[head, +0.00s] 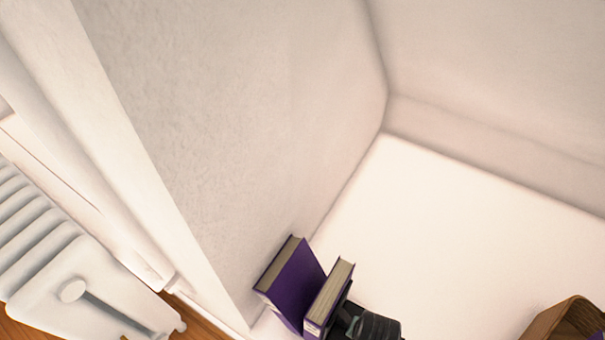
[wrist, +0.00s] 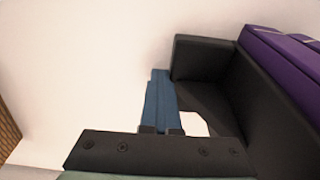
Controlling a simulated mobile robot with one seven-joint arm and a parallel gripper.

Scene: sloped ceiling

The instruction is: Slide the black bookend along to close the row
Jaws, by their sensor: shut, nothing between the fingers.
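The black bookend (wrist: 240,90) fills the centre right of the wrist view, with an upright panel against the purple books (wrist: 285,55). In the wrist view my gripper (wrist: 161,76) has its two narrow blue fingers together with nothing between them. Their tips are beside the left edge of the bookend; whether they touch it I cannot tell. In the head view two purple books, one at the left (head: 296,285) and one at the right (head: 330,293), stand at the bottom. Dark parts beside the right book hide the bookend there, and I cannot separate it from my gripper.
The pale surface (head: 440,230) is bare to the right of the books. A wooden box-like object (head: 565,318) stands at the lower right of the head view. A pale wall (head: 250,130) rises behind the books. A white radiator (head: 90,290) is at the lower left.

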